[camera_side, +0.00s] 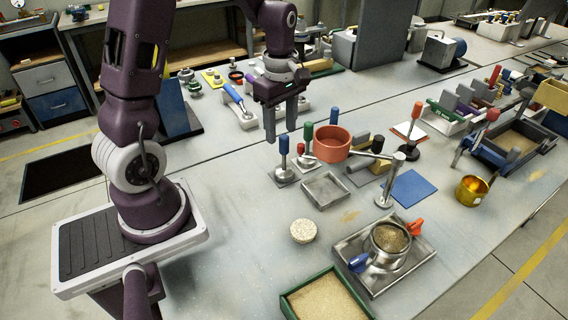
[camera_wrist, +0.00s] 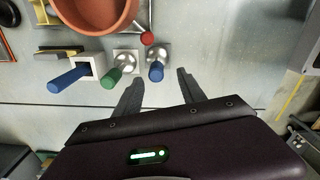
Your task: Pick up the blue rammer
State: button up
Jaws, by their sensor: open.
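The blue rammer (camera_side: 284,146) stands upright, a blue handle on a metal foot over a small square plate. It also shows in the wrist view (camera_wrist: 156,71), just ahead of the gap between my fingers. My gripper (camera_side: 281,135) is open and points down, its fingertips close to the top of the blue handle in the side view. I cannot tell whether a finger touches the handle.
A green-handled tool (camera_wrist: 111,78) and another blue handle in a pale square block (camera_wrist: 90,66) stand in line beside it. A red-topped tool (camera_wrist: 147,38) and a terracotta bowl (camera_side: 332,143) are close by. A metal tray (camera_side: 325,190) lies in front.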

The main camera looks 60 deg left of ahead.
aim_at(284, 149)
jog(key=f, duration=0.7)
jog(key=shift+w, duration=0.3)
grip_shut()
